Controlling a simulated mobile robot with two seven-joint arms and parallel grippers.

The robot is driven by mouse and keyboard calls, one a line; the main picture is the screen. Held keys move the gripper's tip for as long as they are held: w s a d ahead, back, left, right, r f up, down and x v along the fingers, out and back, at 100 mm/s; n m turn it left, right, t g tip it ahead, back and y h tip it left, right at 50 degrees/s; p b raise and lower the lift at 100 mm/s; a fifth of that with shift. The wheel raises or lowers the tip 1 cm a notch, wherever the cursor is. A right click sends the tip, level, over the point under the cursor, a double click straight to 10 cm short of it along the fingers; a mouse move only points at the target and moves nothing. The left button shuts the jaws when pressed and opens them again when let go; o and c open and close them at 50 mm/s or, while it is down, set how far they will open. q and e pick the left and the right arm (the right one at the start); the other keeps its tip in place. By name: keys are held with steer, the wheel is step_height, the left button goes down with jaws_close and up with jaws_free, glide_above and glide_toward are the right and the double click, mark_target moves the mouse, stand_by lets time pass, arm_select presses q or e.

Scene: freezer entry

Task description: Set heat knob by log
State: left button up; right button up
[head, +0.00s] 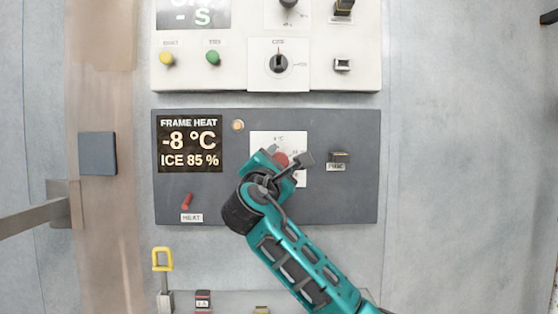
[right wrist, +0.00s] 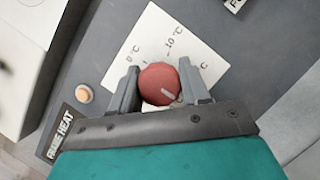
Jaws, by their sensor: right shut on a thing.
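The red heat knob (right wrist: 159,84) sits on a white dial plate (right wrist: 176,45) with temperature marks, on the dark frame heat panel. My right gripper (right wrist: 164,88) is shut on the knob, one finger on each side. A pale pointer line shows on the knob's face near the gripper. In the head view my right gripper (head: 287,165) covers most of the knob (head: 281,159) and part of the plate. The display (head: 190,144) reads FRAME HEAT, -8 °C, ICE 85 %. My left gripper is not in view. No log shows.
A red HEAT switch (head: 187,201) is at the panel's lower left, and a small amber lamp (head: 238,125) is beside the display. A second switch (head: 339,157) is to the right. A white control panel (head: 230,75) is above, and a yellow-handled lever (head: 162,260) is below.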

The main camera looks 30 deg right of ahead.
steer(key=m+g+p, duration=0.1)
steer(key=m+g, duration=0.1)
steer(key=m, duration=0.2)
steer(key=shift+m+g+p, duration=0.4)
steer(key=shift+m+g, duration=0.1)
steer(key=shift+m, duration=1.2)
steer(key=o, duration=1)
steer(key=b+v, duration=0.1)
steer(key=v, duration=1.2)
steer(key=shift+b, duration=0.35)
